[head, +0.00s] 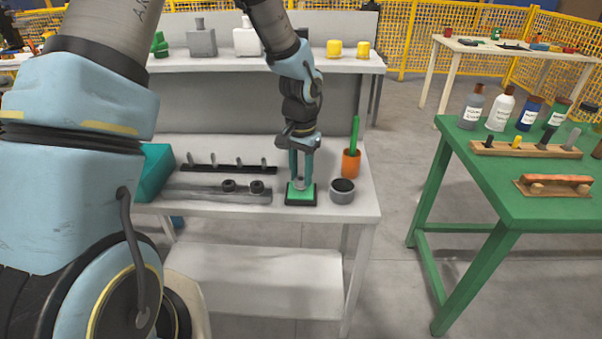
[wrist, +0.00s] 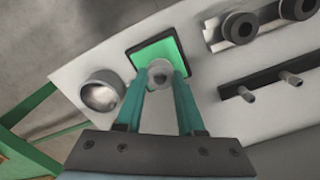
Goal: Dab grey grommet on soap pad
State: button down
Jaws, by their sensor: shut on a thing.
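The soap pad (head: 301,198) is a green square in a black tray on the grey bench, and it also shows in the wrist view (wrist: 152,52). My gripper (head: 301,180) points down over the pad, its teal fingers shut on the grey grommet (wrist: 160,73). In the head view the grommet (head: 300,184) is between the fingertips, low at the pad. It overlaps the pad's near edge in the wrist view. I cannot tell whether it touches the green surface.
A grey cup (head: 342,190) stands just right of the pad, with an orange pot (head: 351,163) holding a green-handled tool behind it. Left are a grey rail (head: 205,193) with two black grommets, a dark peg strip (head: 215,168) and a teal bin (head: 154,173).

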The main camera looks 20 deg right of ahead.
dwell(0.3)
notch_tip(320, 180, up, 7)
jog(key=p, duration=0.5)
jog(key=shift+p, duration=0.3)
dwell(0.5)
